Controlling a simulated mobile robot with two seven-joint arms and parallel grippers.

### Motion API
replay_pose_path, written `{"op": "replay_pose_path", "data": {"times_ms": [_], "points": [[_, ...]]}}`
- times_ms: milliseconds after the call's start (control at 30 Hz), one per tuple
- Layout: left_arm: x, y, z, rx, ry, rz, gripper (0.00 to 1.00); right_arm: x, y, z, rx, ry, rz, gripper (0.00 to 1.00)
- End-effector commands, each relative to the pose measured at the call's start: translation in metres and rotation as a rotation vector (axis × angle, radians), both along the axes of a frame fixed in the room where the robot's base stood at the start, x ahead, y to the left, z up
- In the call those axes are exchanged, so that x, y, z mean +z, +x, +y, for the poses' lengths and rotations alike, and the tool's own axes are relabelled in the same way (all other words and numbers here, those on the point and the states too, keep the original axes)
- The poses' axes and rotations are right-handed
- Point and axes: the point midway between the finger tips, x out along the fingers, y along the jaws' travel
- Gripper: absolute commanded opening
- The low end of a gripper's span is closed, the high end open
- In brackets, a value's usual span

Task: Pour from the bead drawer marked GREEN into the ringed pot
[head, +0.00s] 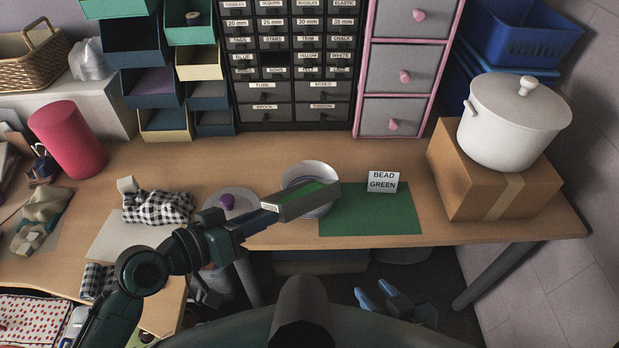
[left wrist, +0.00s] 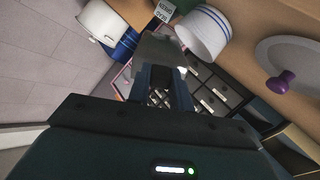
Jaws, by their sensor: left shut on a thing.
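My left gripper (head: 258,216) is shut on the long grey bead drawer (head: 290,208), which has a small label on its near end and green showing inside. It holds the drawer above the table, its far end over the white pot (head: 298,171), partly hiding it. No beads are seen falling. A BEAD GREEN card (head: 382,182) stands on a green mat (head: 385,222). My right gripper (head: 385,298) is low beyond the table's front edge, fingers apart, empty.
A pale round piece with a purple knob (head: 227,201) lies left of the pot. A cardboard box (head: 460,185) bearing a white lidded pot (head: 515,125) stands at right. Labelled drawer cabinets (head: 290,125) line the back. A pink cylinder (head: 70,140) stands at left.

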Motion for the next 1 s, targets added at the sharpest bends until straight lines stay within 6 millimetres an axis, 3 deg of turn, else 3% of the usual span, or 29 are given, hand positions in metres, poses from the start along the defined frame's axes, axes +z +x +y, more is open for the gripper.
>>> {"op": "replay_pose_path", "data": {"times_ms": [1000], "points": [[0.0037, 0.0094, 0.0025, 0.001, -0.024, 0.081, 0.0, 0.0092, -0.0002, -0.0007, 0.007, -0.024, 0.0, 0.36]]}}
